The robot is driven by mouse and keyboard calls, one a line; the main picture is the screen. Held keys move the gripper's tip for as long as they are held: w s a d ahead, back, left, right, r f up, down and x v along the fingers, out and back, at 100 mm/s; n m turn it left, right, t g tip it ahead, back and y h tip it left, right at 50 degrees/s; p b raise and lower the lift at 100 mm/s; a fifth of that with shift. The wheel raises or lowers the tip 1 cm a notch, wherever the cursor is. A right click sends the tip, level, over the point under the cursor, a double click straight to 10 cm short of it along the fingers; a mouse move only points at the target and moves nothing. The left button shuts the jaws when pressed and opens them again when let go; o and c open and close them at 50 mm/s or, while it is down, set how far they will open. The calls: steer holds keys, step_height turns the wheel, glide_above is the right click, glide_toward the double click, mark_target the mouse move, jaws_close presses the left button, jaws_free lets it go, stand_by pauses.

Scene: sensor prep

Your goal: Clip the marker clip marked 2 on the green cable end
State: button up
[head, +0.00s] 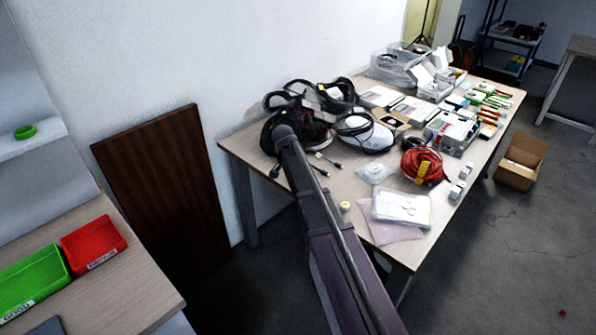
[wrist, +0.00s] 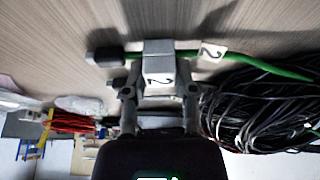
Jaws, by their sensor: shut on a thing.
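In the wrist view my gripper (wrist: 159,92) is shut on a grey marker clip (wrist: 157,48). Its white face carries a 2, which appears turned sideways. The green cable (wrist: 267,70) runs across the picture at the clip and shows on both sides of it. I cannot tell whether the clip is around the cable or only against it. The cable's black connector (wrist: 103,57) is just left of the clip. A white tag marked 2 (wrist: 213,49) sits on the cable to the right. In the head view my arm hides the gripper and clip.
A black cable coil (wrist: 250,105) lies close to the right of my gripper in the wrist view. The table (head: 345,190) also bears a red cable coil (head: 421,166), a white case (head: 402,208) and several boxes. Bare tabletop lies around the cable end.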

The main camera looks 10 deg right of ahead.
steer(key=o, duration=0.9)
steer(key=shift+f, duration=0.15)
steer(key=shift+r, duration=0.25)
steer(key=shift+w+r+p, duration=0.1)
steer(key=shift+r+p, duration=2.75)
steer(key=shift+p, duration=0.2)
steer(key=s+r+n+g+y+p, duration=0.1)
steer(key=s+r+n+p, duration=0.1)
steer(key=s, duration=0.7)
steer(key=s+r+n+y+p, duration=0.1)
steer(key=s+r+n+p, duration=0.2)
steer(key=s, duration=0.7)
steer(key=s+r+n+g+y+p, duration=0.1)
steer(key=s+n+p, duration=0.3)
steer(key=s, duration=0.6)
steer(key=shift+s+a+r+n+g+y, duration=0.15)
steer(key=shift+a+r+n+g+y, duration=0.2)
steer(key=shift+r+n, duration=0.55)
